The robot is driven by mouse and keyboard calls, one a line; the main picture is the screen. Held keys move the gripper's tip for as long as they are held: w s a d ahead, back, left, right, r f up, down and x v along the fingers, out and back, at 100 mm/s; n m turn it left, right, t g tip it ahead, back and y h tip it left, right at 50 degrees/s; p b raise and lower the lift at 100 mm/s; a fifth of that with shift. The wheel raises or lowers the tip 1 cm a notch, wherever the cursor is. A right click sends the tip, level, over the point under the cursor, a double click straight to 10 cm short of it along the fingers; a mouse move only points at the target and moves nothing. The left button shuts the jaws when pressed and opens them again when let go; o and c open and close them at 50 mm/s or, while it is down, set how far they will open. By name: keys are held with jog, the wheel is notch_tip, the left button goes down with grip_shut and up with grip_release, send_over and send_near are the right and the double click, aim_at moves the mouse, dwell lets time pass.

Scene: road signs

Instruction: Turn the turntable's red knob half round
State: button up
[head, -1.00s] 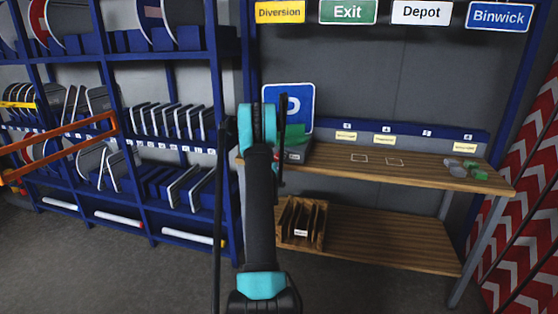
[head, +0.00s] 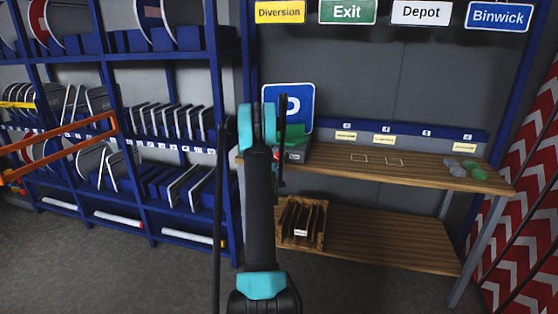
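The turntable appears to be the grey box (head: 296,156) at the left end of the wooden bench, largely hidden behind my arm. A green piece (head: 292,135) lies on or just above it. A small red spot, possibly the red knob (head: 276,153), shows at the box's left side, right beside my arm. A blue sign with a white P (head: 304,100) stands upright behind the box, partly covered by my arm. My arm reaches forward over this end of the bench. My gripper's fingers are hidden behind the arm, so I cannot see whether they touch the knob.
The bench top (head: 400,172) is mostly clear, with several grey and green discs (head: 458,171) at its right end. A wooden divided box (head: 302,222) stands on the lower shelf. Blue racks (head: 130,57) fill the left, with an orange barrier (head: 62,136) in front.

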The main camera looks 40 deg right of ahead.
jog(key=v, duration=0.7)
jog(key=shift+s+a, duration=0.15)
jog(key=shift+a, duration=0.05)
